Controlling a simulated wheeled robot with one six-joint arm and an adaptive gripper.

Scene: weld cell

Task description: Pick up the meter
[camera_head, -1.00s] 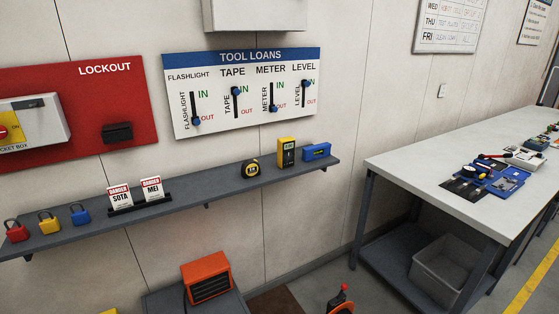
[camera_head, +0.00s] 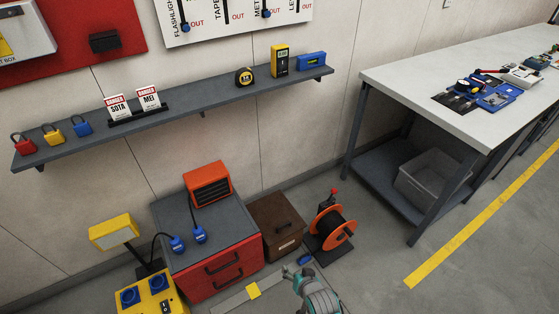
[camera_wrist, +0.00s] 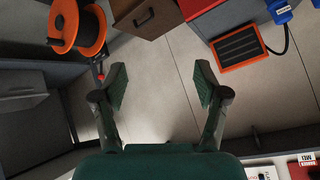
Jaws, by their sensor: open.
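The meter (camera_head: 279,60), a yellow upright device with a dark face, stands on the grey wall shelf (camera_head: 205,104). It is between the tape measure (camera_head: 244,77) and the blue level (camera_head: 312,61). I cannot make out the meter in the wrist view. My gripper (camera_wrist: 160,85) is open and empty in the wrist view, its two fingers spread apart over a view of the floor. In the head view, part of my arm shows at the bottom edge, well below the shelf and apart from the meter.
Below the shelf are a red drawer cabinet (camera_head: 218,262) with an orange heater (camera_head: 207,184), a brown box (camera_head: 276,226) and an orange cable reel (camera_head: 331,227). Danger tags and padlocks share the shelf's left part. A workbench (camera_head: 440,82) stands right.

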